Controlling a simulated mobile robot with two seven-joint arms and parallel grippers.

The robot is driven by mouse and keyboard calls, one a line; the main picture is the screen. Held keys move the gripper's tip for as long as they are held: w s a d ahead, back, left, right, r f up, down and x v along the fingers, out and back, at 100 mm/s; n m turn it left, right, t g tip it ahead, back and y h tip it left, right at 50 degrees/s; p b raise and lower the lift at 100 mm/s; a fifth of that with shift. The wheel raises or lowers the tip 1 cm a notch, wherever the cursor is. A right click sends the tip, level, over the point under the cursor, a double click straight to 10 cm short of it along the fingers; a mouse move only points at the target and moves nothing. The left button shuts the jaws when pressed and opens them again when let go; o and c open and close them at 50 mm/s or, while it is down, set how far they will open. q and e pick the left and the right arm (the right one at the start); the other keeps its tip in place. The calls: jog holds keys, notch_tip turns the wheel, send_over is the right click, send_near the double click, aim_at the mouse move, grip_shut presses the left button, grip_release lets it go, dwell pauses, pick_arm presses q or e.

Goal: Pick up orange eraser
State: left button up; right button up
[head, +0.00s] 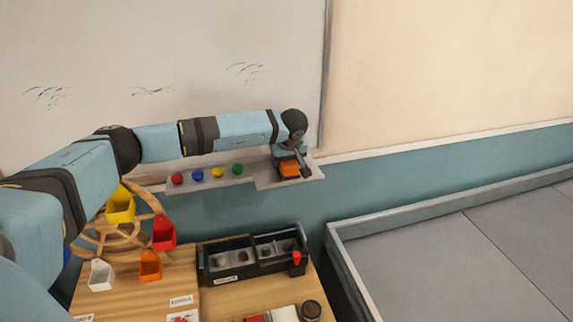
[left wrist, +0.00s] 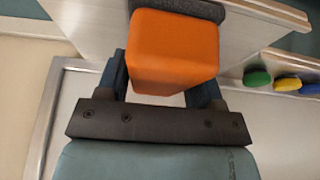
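The orange eraser (head: 289,168) sits at the right end of the wall tray below the whiteboard. In the left wrist view it is a large orange block (left wrist: 174,52) with a dark grey felt side. My left gripper (head: 299,165) is down at the eraser, partly covering it in the head view. In the left wrist view my left gripper's fingers (left wrist: 162,90) are spread, one along the eraser's left side and the other partly hidden behind its right side. Contact with both sides cannot be made out. My right gripper is not in view.
The tray (head: 210,182) also holds red (head: 177,179), blue (head: 197,175), yellow (head: 218,172) and green (head: 238,169) round pieces, left of the eraser. The whiteboard (head: 160,60) stands close behind. Below are a wooden table (head: 235,297) and a black organizer (head: 252,260).

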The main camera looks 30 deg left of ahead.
pick_arm(q)
jog(key=shift+c, duration=0.4)
jog(key=shift+r+p, duration=0.4)
jog(key=shift+p, duration=0.05)
jog(key=shift+d+b, duration=0.15)
jog(key=shift+b, duration=0.65)
notch_tip(320, 180, up, 6)
jog(key=shift+s+r+b, duration=0.1)
jog(key=shift+r+b, duration=0.05)
jog(key=shift+b, duration=0.75)
jog(key=s+d+b, duration=0.4)
jog(key=s+d, duration=0.8)
jog(key=d, duration=0.3)
jog(key=shift+s+r, duration=0.2)
jog(key=shift+s, duration=0.2)
jog(key=o, duration=0.3)
jog(key=shift+c, duration=0.7)
